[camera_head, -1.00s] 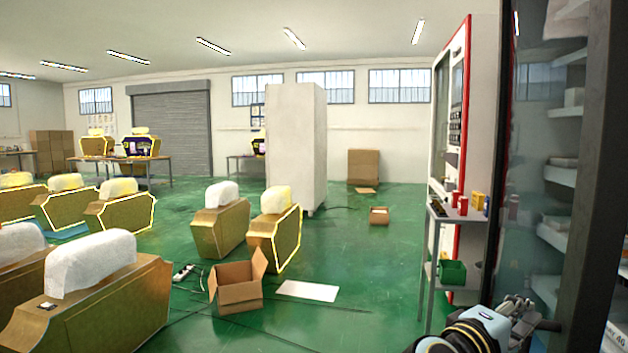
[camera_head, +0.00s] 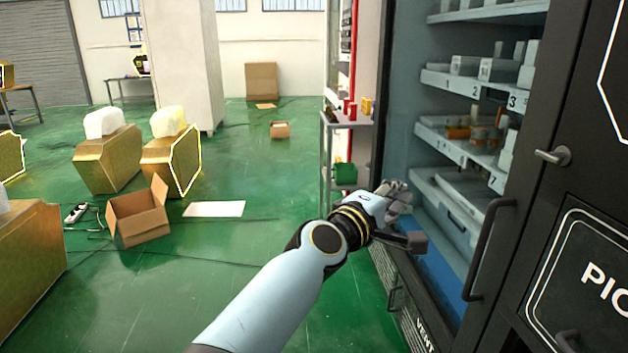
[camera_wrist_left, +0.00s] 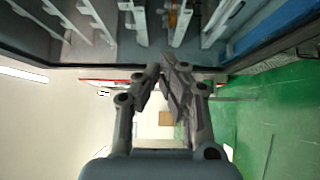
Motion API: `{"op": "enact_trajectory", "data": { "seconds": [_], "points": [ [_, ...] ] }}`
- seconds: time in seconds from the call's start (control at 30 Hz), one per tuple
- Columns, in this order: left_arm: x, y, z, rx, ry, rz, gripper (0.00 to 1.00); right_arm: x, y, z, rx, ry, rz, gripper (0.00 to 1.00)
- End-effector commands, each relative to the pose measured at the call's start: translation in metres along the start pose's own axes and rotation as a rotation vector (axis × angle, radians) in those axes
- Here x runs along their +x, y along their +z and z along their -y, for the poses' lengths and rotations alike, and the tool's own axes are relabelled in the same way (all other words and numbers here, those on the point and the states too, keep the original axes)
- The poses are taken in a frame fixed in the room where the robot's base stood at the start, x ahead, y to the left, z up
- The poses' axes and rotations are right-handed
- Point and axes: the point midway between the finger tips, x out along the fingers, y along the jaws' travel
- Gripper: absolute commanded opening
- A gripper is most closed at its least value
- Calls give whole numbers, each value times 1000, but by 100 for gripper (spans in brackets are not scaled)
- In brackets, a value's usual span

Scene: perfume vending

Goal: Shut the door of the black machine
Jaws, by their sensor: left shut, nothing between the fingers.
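The black machine (camera_head: 540,210) fills the right of the head view, with lit shelves behind its dark frame. A long black handle (camera_head: 487,250) is on the frame right of the shelves. I cannot tell how far its door stands open. My left gripper (camera_head: 398,192) is at the lower left of the shelf opening, well left of the handle. In the left wrist view, the gripper (camera_wrist_left: 163,68) has its fingers close together, with nothing held and the shelves beyond them. Whether it touches the machine is unclear. My right gripper is out of view.
A small stand (camera_head: 345,118) with red and yellow boxes and a green bin (camera_head: 345,173) is just left of the machine. An open cardboard box (camera_head: 138,222) and a white sheet (camera_head: 214,209) lie on the green floor. Floor between them is mostly clear.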

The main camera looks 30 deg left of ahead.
Motion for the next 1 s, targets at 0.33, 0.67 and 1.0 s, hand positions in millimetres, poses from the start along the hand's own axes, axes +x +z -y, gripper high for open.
{"op": "enact_trajectory", "data": {
  "seconds": [0.33,0.67,1.0],
  "points": [
    [-69,0,2,0,-4,0,0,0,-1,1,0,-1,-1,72],
    [-114,0,1,-1,-2,0,0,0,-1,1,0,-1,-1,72],
    [-129,-2,74,44,-149,12,0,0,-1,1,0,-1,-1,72]
  ]
}}
